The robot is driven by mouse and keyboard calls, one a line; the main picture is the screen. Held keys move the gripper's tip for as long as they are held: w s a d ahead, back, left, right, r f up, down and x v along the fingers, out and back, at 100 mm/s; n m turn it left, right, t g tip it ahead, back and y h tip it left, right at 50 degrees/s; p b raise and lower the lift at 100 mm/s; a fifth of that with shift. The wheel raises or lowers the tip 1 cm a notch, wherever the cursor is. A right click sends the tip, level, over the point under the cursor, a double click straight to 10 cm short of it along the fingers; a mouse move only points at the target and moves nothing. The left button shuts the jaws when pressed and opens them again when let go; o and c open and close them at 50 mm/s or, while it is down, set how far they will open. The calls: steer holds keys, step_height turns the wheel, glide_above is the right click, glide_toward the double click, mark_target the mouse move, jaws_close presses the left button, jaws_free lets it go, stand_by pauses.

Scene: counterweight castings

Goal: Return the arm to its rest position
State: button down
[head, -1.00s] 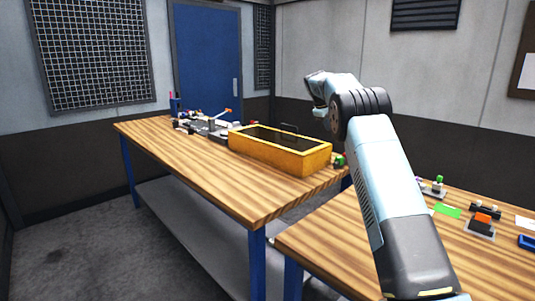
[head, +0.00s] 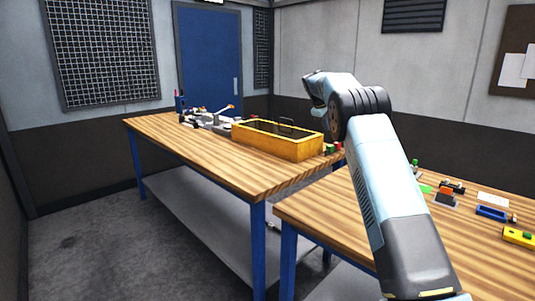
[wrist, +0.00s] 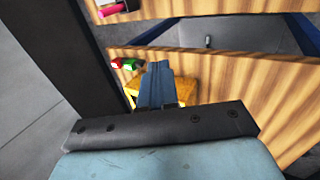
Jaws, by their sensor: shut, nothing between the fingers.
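My arm rises from the lower right of the head view and bends at a dark ribbed joint, with its far end pointing left. My gripper shows in the wrist view (wrist: 157,85) as blue-grey fingers pressed together with nothing between them. In the head view the fingertips cannot be made out. The gripper appears clear of everything.
A yellow case (head: 283,144) with a dark top sits on the far wooden bench (head: 200,150), with several small parts behind it. A nearer bench (head: 470,243) at the right holds several small items, including a blue one (head: 491,213). Bare floor (head: 90,235) lies at left.

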steer(key=s+r+m+y, duration=0.1)
steer(key=s+r, duration=0.4)
steer(key=s, duration=0.6)
steer(key=s+r+m+y, duration=0.15)
steer(key=s+r, duration=0.35)
steer(key=s, duration=0.5)
steer(key=s+r+m, duration=0.2)
steer(key=s+r, duration=0.3)
steer(key=s, duration=0.6)
steer(key=s+f+m, duration=0.1)
steer(key=s+f, duration=0.3)
steer(key=s, duration=0.7)
steer(key=s+a+f+m+t+y, duration=0.1)
steer(key=s+f, duration=0.4)
steer(key=s, duration=0.7)
steer(key=s+a+f+m+y, duration=0.1)
steer(key=s+f, duration=0.3)
steer(key=s, duration=0.8)
steer(key=shift+a+f+m, duration=0.15)
steer(key=shift+a+m, duration=0.05)
steer(key=shift+m, duration=0.35)
